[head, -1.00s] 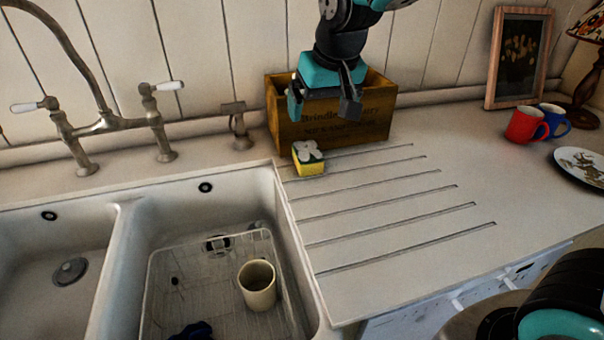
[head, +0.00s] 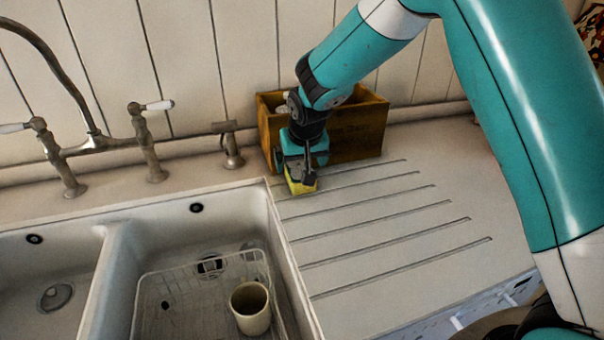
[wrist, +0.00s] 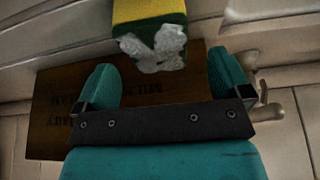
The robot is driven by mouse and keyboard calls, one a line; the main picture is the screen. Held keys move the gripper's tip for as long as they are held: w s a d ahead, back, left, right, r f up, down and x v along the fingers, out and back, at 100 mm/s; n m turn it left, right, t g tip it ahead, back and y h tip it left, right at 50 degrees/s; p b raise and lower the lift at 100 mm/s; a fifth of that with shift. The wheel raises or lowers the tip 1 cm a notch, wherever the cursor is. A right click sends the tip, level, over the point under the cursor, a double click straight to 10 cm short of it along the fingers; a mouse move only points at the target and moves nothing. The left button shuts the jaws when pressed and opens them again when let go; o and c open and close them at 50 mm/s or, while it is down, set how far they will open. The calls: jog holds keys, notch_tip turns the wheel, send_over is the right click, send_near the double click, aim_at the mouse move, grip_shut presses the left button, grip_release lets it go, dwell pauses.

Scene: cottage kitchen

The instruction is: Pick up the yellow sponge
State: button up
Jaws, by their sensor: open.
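The yellow sponge (head: 301,187) sits on the ribbed drainboard, just in front of the wooden crate. It has a green layer with a white patch on it, clear in the wrist view (wrist: 148,12). My gripper (head: 298,178) is pointing down right at the sponge and hides much of it in the head view. In the wrist view my gripper (wrist: 163,72) has its two teal fingers wide apart, with nothing held. The sponge lies in line with the gap, mostly just beyond the fingertips. Contact cannot be told.
The wooden crate (head: 357,128) stands close behind my gripper. The double sink (head: 190,237) is to the left, with a wire rack (head: 157,288) and a cream mug (head: 251,309). A tap (head: 150,140) stands behind it. The drainboard (head: 385,215) is clear to the right.

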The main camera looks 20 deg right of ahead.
aim_at(301, 169)
jog(key=p+x, duration=0.1)
jog(key=x, duration=0.3)
jog(key=shift+s+d+f, duration=0.1)
jog(key=shift+f, duration=0.25)
jog(key=shift+c, duration=0.4)
jog(key=c, duration=0.9)
jog(key=shift+s+r+b, duration=0.15)
jog(key=shift+r+b, duration=0.1)
jog(key=shift+b, duration=0.1)
notch_tip(301, 169, up, 6)
jog(key=shift+r+b, duration=0.1)
jog(key=shift+b, duration=0.5)
jog(key=s+b, duration=0.4)
jog(key=s, duration=1.5)
jog(key=shift+s+r, duration=0.15)
jog(key=shift+s, duration=0.25)
